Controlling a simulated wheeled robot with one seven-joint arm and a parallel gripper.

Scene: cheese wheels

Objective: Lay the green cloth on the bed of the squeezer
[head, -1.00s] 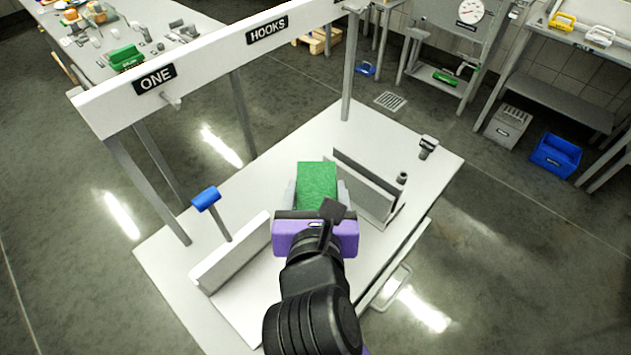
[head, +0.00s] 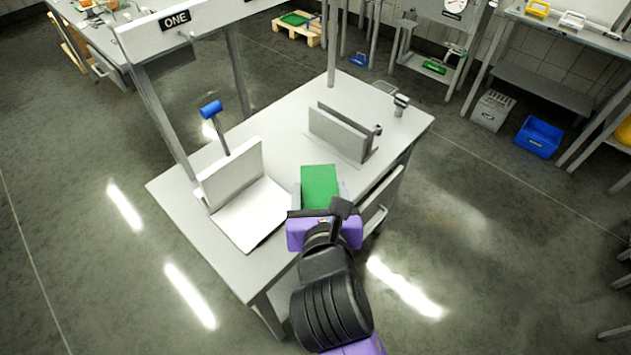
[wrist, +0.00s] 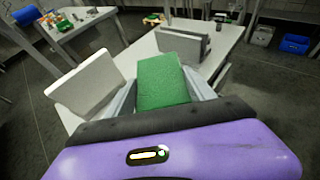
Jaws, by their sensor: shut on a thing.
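My gripper (head: 322,192) is shut on the green cloth (head: 319,184), which looks like a thick folded pad between the two grey fingers. In the wrist view the cloth (wrist: 162,82) points forward, away from the purple palm. The gripper holds it over the front right part of a white bench (head: 255,130). Left of it stands a fixture with a flat white bed (head: 250,215) and an upright plate (head: 232,175). Beyond it stands a fixture with two close upright plates (head: 338,135). I cannot tell for sure which fixture is the squeezer.
A blue-ended lever (head: 211,109) stands behind the left plate. A small grey post (head: 400,104) stands at the bench's far right corner. The bench top between the fixtures is clear.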

